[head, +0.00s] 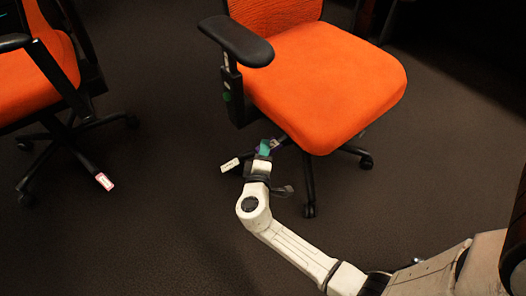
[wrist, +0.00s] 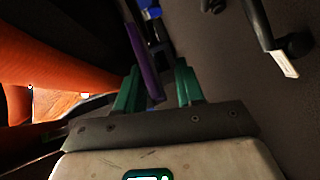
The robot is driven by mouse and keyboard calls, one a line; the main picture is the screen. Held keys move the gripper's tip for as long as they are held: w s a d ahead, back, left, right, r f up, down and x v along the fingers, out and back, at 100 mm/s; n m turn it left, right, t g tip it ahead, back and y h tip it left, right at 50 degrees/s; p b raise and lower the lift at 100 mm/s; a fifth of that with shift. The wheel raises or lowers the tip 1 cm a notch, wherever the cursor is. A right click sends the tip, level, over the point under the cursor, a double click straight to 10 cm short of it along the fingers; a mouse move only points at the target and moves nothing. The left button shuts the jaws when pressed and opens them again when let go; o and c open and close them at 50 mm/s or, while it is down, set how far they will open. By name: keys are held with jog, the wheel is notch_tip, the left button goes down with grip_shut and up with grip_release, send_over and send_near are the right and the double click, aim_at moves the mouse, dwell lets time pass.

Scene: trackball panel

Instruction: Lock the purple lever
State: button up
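The purple lever (wrist: 144,60) shows in the wrist view as a slim bar running down from the dark underside of the chair. Its lower end lies between the two green fingers of my gripper (wrist: 158,78), nearer the left finger. The fingers are apart, with a clear gap on the lever's right side. I cannot tell whether the left finger touches it. In the head view my gripper (head: 264,148) is under the left front part of the orange chair (head: 325,85). The lever is too small to make out surely there.
A blue part (wrist: 151,13) is beyond the lever in the wrist view. The chair's dark legs (head: 309,185) spread near my arm, one with a white label (head: 230,165). A second orange chair (head: 38,75) stands at the left. The carpet (head: 130,240) in front is clear.

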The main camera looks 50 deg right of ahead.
jog(key=p+v, duration=0.3)
jog(key=v, duration=0.7)
jog(key=shift+s+a, duration=0.15)
jog(key=shift+a, duration=0.25)
jog(key=shift+r, duration=0.1)
